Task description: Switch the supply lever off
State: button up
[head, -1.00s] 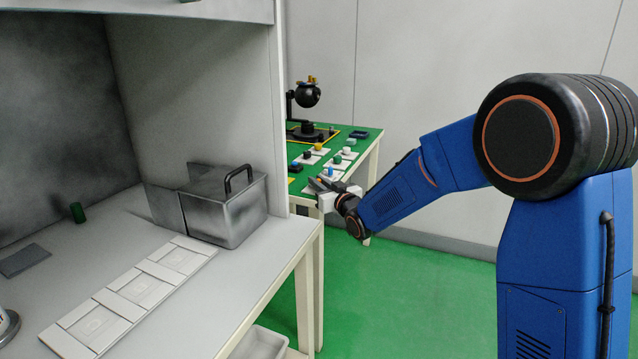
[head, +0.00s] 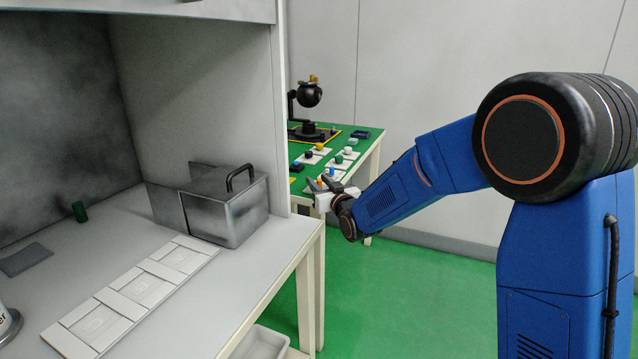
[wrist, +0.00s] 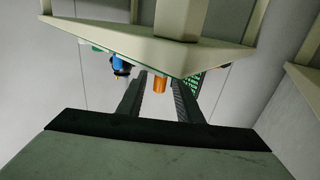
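My gripper (head: 314,184) is at the front edge of the green-topped table (head: 372,133), beyond the grey bench. Its two dark fingers (wrist: 158,94) stand apart in the wrist view. An orange cylinder (wrist: 160,80) shows in the gap between them; I cannot tell whether it touches either finger. A blue-and-black part (wrist: 121,65) is left of the fingers. In the head view a blue knob (head: 331,171) is close by the gripper. I cannot tell which part is the supply lever, nor its position.
Several small knobs on white plates (head: 345,155) and a black gimbal camera (head: 309,95) stand on the green table. The nearer bench holds a metal box (head: 228,212) and a white panel strip (head: 130,292). Green floor (head: 400,300) is clear below my arm.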

jog(key=shift+s+d, duration=0.1)
jog(key=v, duration=1.7)
jog(key=shift+s+f, duration=0.1)
jog(key=shift+f, duration=0.05)
jog(key=s+d+f+m+g+h, duration=0.1)
jog(key=s+d+m+g+h, duration=0.15)
jog(key=s+d, duration=0.5)
jog(key=s+d+f+m+g+h, duration=0.15)
jog(key=s+d+h, duration=0.25)
jog(key=d, duration=0.6)
jog(key=s+d+f+g+h, duration=0.1)
jog(key=s+d+g, duration=0.2)
jog(key=s, duration=0.9)
jog(key=s+d+f+m+g+h, duration=0.1)
jog(key=s+d+g, duration=0.3)
jog(key=s, duration=0.8)
jog(key=shift+s+d+f+m, duration=0.3)
jog(key=shift+d+f, duration=0.1)
jog(key=shift+d, duration=0.7)
